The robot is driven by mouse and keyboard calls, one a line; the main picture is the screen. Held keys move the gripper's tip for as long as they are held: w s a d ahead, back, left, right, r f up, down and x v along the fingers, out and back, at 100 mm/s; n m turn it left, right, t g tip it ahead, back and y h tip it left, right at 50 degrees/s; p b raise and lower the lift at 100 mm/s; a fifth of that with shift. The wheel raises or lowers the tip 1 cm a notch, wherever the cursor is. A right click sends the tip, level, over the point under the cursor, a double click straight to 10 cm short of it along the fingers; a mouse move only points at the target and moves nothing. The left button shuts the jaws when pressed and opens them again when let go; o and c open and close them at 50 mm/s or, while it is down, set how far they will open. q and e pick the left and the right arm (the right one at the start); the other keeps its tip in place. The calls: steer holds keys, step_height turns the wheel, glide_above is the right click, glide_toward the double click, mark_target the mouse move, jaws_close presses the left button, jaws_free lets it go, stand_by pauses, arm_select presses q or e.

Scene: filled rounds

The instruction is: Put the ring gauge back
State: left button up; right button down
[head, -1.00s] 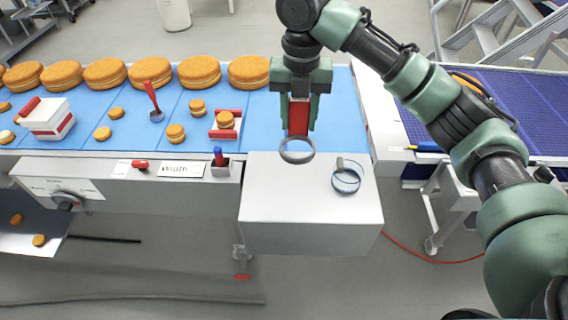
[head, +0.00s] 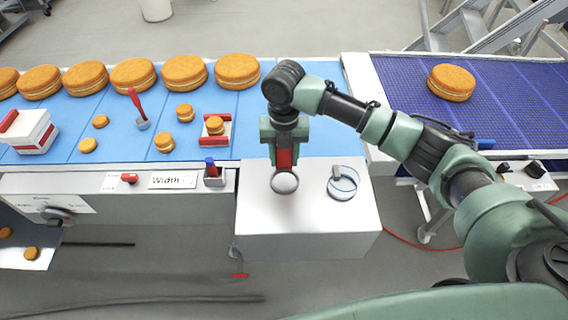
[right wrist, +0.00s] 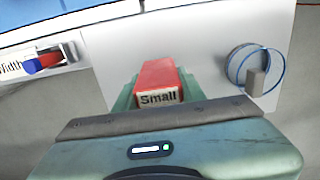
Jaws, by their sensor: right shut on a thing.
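The ring gauge has a grey ring (head: 284,192) and a red handle (head: 284,158). My right gripper (head: 284,146) is shut on the handle and points down, with the ring over the white box top (head: 265,222). Whether the ring touches the box, I cannot tell. In the right wrist view the handle (right wrist: 160,84) reads "Small" and sits between my fingers; the ring is hidden there. A second, blue ring with a grey block (head: 343,194) lies on the box, to the right of the held gauge and apart from it. My left gripper is not in view.
A blue belt (head: 70,150) behind the box carries large cakes (head: 184,73), small cakes and a red-ended holder (head: 212,140). A purple belt (head: 400,80) runs at right. The box's front is clear.

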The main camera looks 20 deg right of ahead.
mark_target(284, 168)
steer(key=shift+s+f, duration=0.1)
steer(key=shift+f, duration=0.55)
step_height(284, 168, down, 3)
steer(key=shift+r+p, duration=0.2)
steer(key=shift+p, duration=0.4)
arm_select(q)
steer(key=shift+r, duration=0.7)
arm_select(e)
steer(key=shift+f, duration=0.4)
steer(key=shift+f, duration=0.1)
steer(key=c, duration=0.8)
jaws_free()
steer(key=shift+c, duration=0.2)
